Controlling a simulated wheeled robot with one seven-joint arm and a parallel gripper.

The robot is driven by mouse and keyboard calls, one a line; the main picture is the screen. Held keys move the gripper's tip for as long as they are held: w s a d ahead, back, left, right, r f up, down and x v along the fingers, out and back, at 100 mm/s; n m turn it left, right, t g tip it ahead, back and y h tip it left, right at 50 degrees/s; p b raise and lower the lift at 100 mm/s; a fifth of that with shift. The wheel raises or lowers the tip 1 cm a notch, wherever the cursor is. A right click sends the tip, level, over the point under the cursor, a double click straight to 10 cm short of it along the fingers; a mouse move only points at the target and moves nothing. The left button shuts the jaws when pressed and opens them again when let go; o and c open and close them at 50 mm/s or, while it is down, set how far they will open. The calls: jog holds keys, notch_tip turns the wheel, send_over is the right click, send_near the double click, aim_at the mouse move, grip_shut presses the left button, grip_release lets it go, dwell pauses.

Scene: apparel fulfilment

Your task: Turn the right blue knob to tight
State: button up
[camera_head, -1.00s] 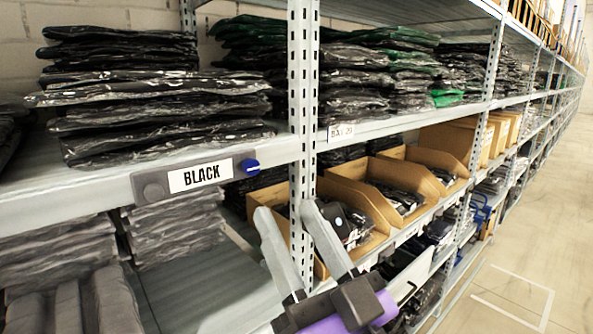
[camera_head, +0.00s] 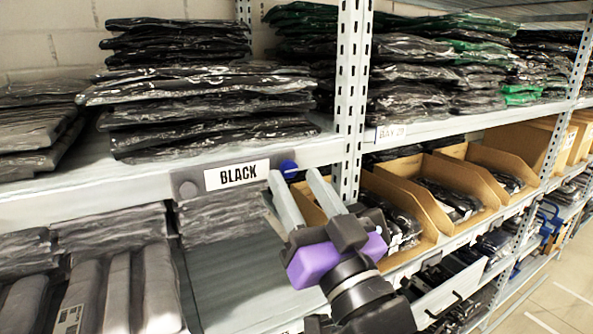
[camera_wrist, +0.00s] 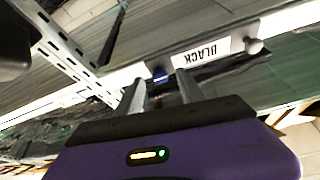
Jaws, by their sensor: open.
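The right blue knob (camera_head: 288,169) sits at the right end of the "BLACK" label holder (camera_head: 237,174) on the shelf's front edge. My gripper (camera_head: 294,176) is open, its two pale fingers pointing up toward the knob. In the head view the fingertips lie just below and to either side of the knob. In the wrist view the blue knob (camera_wrist: 160,78) shows between the fingertips, and the label appears upside down (camera_wrist: 208,50). I cannot tell whether a finger touches the knob.
A perforated steel upright (camera_head: 352,90) stands close to the right of the blue knob. Bagged garments (camera_head: 200,90) are stacked above the shelf edge. Cardboard bins (camera_head: 400,200) stand at the right on the lower shelf.

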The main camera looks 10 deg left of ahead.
jog(key=shift+w+a+r, duration=0.25)
jog(key=shift+w+a, duration=0.1)
jog(key=shift+w, duration=0.15)
grip_shut()
